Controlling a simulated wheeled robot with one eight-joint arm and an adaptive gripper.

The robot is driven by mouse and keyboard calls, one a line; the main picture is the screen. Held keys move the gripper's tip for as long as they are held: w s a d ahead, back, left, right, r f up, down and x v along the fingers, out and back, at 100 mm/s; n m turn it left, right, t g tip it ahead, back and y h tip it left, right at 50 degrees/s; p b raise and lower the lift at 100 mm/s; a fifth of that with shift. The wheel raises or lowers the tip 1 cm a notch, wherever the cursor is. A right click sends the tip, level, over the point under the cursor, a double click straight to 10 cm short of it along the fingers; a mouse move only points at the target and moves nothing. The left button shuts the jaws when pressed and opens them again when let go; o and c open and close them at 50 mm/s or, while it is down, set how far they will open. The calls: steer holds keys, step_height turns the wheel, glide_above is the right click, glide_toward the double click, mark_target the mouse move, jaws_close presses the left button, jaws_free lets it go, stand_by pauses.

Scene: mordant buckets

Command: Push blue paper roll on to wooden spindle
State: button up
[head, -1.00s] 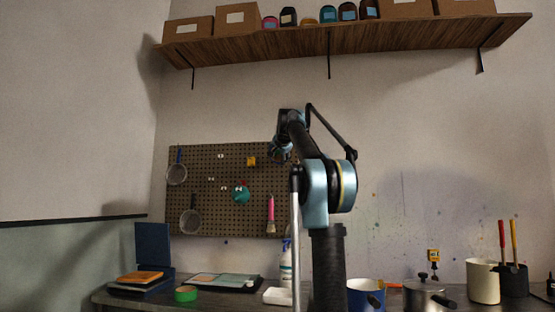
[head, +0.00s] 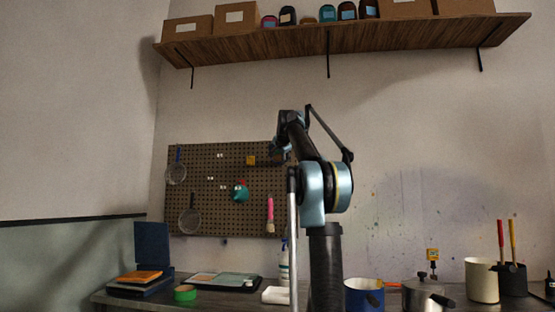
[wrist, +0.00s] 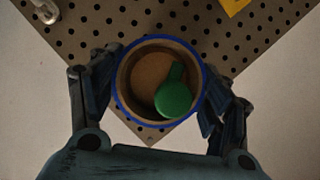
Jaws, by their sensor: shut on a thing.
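In the wrist view, my gripper (wrist: 160,98) is shut on the blue paper roll (wrist: 119,95), with a finger on each side. The roll shows as a thin blue rim around a tan inner wall, its opening facing the camera. Inside the opening are a plain brown round face (wrist: 146,72), which may be the wooden spindle's end, and a green rounded piece with a short handle (wrist: 174,98). I cannot tell whether the roll is around the spindle or in front of it. In the head view, my arm's end is before the pegboard and the roll cannot be made out.
The perforated pegboard (head: 215,170) holds two strainers, a yellow item (head: 251,160), a teal item (head: 240,192) and a pink-handled brush (head: 270,213). Below, the workbench carries a green tape roll (head: 184,293), trays and pots. A wooden shelf (head: 290,50) runs above.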

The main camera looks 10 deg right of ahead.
mark_target(280, 155)
steer(key=shift+w+d, duration=0.3)
steer(key=shift+w, duration=0.6)
steer(key=shift+w+d, duration=0.3)
steer(key=shift+w, duration=0.55)
steer(key=o, duration=1.2)
steer(key=shift+c, duration=0.2)
steer(key=v, duration=1.1)
steer(key=shift+s, duration=0.4)
